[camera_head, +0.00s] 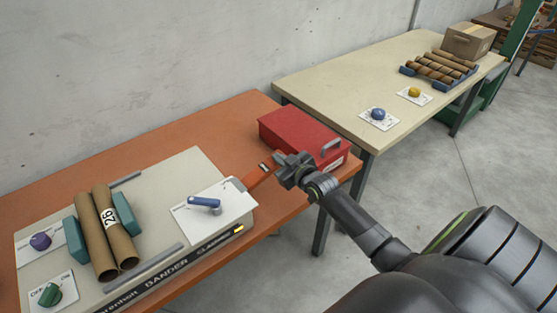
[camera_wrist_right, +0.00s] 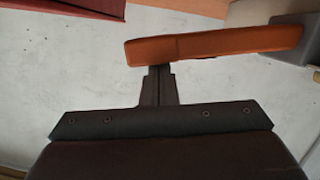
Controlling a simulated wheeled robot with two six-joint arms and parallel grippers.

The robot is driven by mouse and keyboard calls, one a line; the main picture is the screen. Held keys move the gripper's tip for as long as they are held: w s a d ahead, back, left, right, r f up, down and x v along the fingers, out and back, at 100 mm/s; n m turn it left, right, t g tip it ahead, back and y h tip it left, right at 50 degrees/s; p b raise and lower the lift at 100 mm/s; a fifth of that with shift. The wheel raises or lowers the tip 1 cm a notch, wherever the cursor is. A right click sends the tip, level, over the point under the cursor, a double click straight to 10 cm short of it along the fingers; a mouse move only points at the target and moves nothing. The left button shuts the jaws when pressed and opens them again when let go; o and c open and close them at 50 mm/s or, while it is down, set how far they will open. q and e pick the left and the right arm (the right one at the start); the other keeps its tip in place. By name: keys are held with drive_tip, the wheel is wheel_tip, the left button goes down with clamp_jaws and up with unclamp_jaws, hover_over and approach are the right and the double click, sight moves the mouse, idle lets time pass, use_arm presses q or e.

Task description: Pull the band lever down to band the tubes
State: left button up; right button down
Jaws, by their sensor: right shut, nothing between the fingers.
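The banding machine (camera_head: 165,170) stands on the orange table at left. Two brown cardboard tubes (camera_head: 107,230) lie side by side on it between teal blocks (camera_head: 76,240). A blue lever (camera_head: 205,203) lies on a white plate at its right end. An orange bar-shaped lever (camera_head: 257,177) sticks out beside that plate, and it crosses the right wrist view (camera_wrist_right: 215,45). My right gripper (camera_head: 281,161) is shut and empty at the outer end of the orange lever. In the wrist view its fingertips (camera_wrist_right: 158,70) meet the bar's edge; contact is unclear. My left gripper is out of view.
A red box (camera_head: 300,135) stands just behind my right gripper on the orange table (camera_head: 237,115). A purple knob (camera_head: 40,241) and a green knob (camera_head: 49,293) sit at the machine's left. A beige table (camera_head: 350,85) behind holds more tubes and a carton (camera_head: 468,40).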

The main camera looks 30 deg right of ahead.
drive_tip(key=f+m+b, duration=0.1)
drive_tip(key=f+b, duration=0.1)
drive_tip(key=b, duration=0.1)
drive_tip(key=d+f+m+y+b, duration=0.1)
drive_tip(key=f+b, duration=0.1)
drive_tip(key=b, duration=0.1)
drive_tip(key=f+m+b, duration=0.2)
drive_tip(key=b, duration=0.1)
drive_tip(key=shift+d+f+y+b, duration=0.3)
drive_tip(key=shift+d+f+b, duration=0.05)
drive_tip(key=shift+d+f, duration=0.05)
drive_tip(key=shift+f+m+b, duration=0.3)
drive_tip(key=shift+b, duration=0.05)
drive_tip(key=shift+a+f+b, duration=0.1)
drive_tip(key=shift+f+b, duration=0.35)
drive_tip(key=shift+b, duration=0.15)
drive_tip(key=shift+r+p, duration=0.3)
drive_tip(key=shift+p, duration=0.05)
drive_tip(key=s+d+r+p, duration=0.2)
drive_tip(key=s+r+p, duration=0.2)
drive_tip(key=s, duration=0.5)
drive_tip(key=shift+s+d+r, duration=0.2)
drive_tip(key=shift+d+r, duration=0.15)
drive_tip(key=shift+r, duration=0.6)
